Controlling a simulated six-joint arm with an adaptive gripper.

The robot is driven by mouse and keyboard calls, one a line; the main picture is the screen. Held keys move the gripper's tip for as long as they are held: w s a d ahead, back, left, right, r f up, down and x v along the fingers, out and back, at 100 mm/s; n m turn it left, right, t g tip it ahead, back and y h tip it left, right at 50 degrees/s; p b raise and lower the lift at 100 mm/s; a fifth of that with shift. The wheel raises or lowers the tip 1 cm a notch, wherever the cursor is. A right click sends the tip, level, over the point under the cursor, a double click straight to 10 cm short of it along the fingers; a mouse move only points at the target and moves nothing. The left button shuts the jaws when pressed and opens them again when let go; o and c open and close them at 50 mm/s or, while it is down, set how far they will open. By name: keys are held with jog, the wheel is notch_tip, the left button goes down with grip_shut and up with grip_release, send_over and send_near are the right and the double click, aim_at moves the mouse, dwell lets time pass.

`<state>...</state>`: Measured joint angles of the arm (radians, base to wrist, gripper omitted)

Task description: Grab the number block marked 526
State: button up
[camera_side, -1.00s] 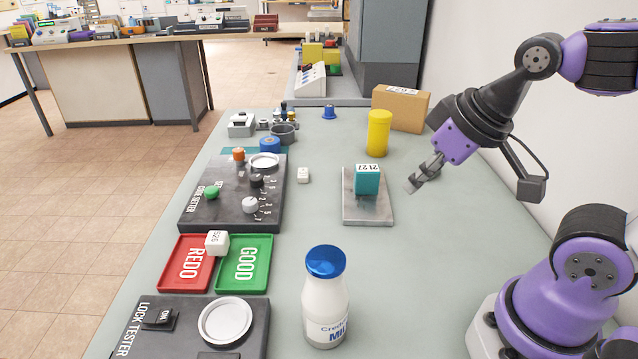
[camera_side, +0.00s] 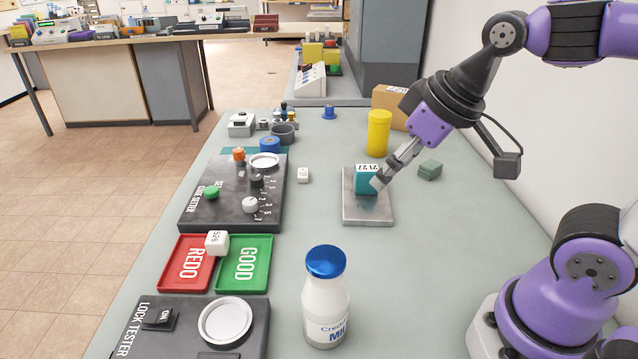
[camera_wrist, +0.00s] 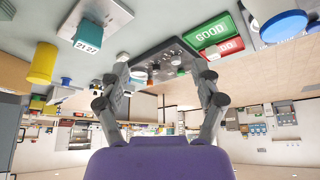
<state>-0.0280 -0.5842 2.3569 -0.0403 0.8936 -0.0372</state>
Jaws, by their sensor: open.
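The white block marked 526 (camera_side: 217,242) rests where the red REDO tray (camera_side: 178,278) and the green GOOD tray (camera_side: 258,262) meet.
The teal block stands on a grey plate (camera_side: 368,213). A milk bottle (camera_side: 326,305) stands right of the trays. The code setter panel (camera_side: 225,215) lies behind them, the lock tester (camera_side: 190,340) in front. A small white block (camera_side: 303,175), yellow cylinder (camera_side: 378,135) and green block (camera_side: 430,169) stand farther back.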

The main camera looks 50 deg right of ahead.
jog(key=w+a+n+y, duration=0.1)
jog(key=w+a+n, duration=0.25)
jog(key=w, duration=0.35)
jog(key=n+g+y, duration=0.2)
jog(key=n, duration=0.2)
send_near(216, 237)
jog(key=shift+n, duration=0.25)
jog(key=x, duration=0.4)
jog(key=shift+f, duration=0.25)
jog(key=x, duration=0.5)
jog(key=shift+w+a+f, duration=0.15)
jog(key=shift+w+f, duration=0.1)
jog(key=shift+f, duration=0.05)
jog(key=c, duration=1)
